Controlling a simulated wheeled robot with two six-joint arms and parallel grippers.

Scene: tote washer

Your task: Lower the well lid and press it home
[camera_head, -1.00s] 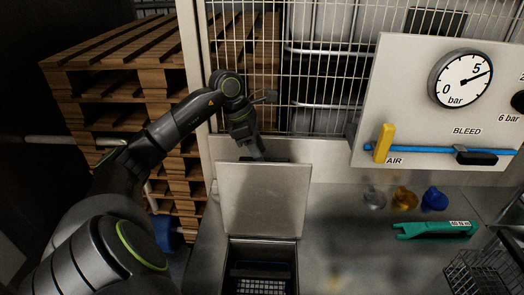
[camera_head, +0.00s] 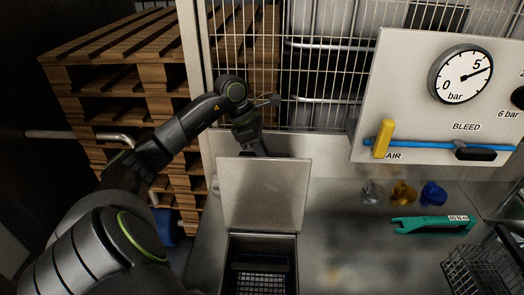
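The well lid (camera_head: 264,194) is a flat metal plate standing raised at the back edge of the well, facing me. The well (camera_head: 262,267) below it is an open rectangular metal box with a blue-and-white grid basket inside. My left gripper (camera_head: 257,152) points down behind the lid's top edge. Its fingertips are partly hidden by the lid, so I cannot tell whether they are open, shut or touching it. My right gripper is not in view.
A panel with a pressure gauge (camera_head: 462,75), yellow air handle (camera_head: 383,139) and black bleed handle (camera_head: 475,154) stands at right. Fittings, including a blue one (camera_head: 433,194), a green wrench (camera_head: 433,224) and a wire basket (camera_head: 476,269) lie right of the well. Wire mesh rises behind.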

